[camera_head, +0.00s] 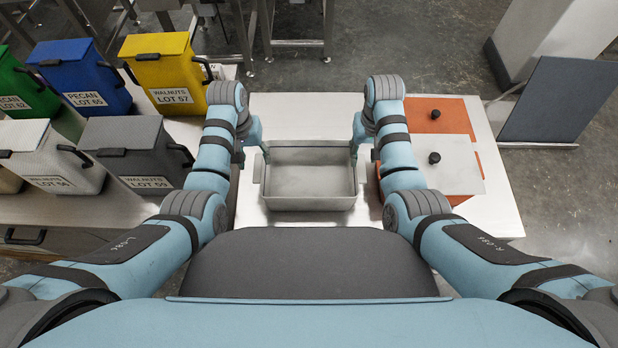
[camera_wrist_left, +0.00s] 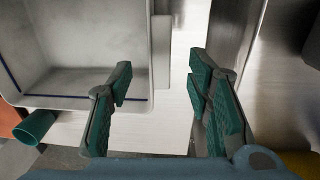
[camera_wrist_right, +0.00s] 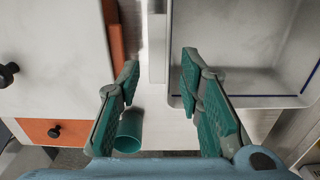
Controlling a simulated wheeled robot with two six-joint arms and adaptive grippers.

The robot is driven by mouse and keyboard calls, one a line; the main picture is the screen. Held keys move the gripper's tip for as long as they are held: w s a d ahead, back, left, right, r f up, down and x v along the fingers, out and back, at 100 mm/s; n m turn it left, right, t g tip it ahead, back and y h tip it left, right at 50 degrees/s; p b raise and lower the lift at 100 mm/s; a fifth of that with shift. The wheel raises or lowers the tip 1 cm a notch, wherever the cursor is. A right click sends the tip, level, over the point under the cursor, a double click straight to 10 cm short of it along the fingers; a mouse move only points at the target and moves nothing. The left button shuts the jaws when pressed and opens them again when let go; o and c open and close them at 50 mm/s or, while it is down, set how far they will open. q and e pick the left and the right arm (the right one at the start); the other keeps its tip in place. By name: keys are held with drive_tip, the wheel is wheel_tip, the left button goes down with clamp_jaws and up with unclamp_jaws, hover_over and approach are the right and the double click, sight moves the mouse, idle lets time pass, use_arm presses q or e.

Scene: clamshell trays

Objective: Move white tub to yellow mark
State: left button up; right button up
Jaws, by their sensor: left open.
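The white tub (camera_head: 309,203), a pale grey-white open tray that looks empty, sits on the light table between my two grippers. It has an upright flange on each side. My left gripper (camera_head: 253,152) is open at the tub's left side. In the left wrist view, the left flange (camera_wrist_left: 162,55) shows between its spread fingers. My right gripper (camera_head: 361,152) is open at the right side, with the right flange (camera_wrist_right: 157,45) showing between its fingers. I cannot tell finger height relative to the flanges. No yellow mark is visible.
A white-lidded box (camera_head: 450,170) and an orange-lidded box (camera_head: 437,115) stand close right of the tub. Several coloured bins, including a yellow one (camera_head: 163,50), stand at left. The table beyond the tub (camera_head: 305,110) is clear.

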sight(258, 167)
use_arm(q)
drive_tip(key=f, duration=0.7)
drive_tip(key=shift+d+f, duration=0.15)
drive_tip(key=shift+d, duration=0.1)
use_arm(e)
wheel_tip(258, 167, down, 7)
drive_tip(key=shift+f, duration=0.2)
use_arm(q)
drive_tip(key=c, duration=0.9)
use_arm(e)
clamp_jaws()
use_arm(q)
clamp_jaws()
use_arm(e)
drive_tip(key=shift+r, duration=0.1)
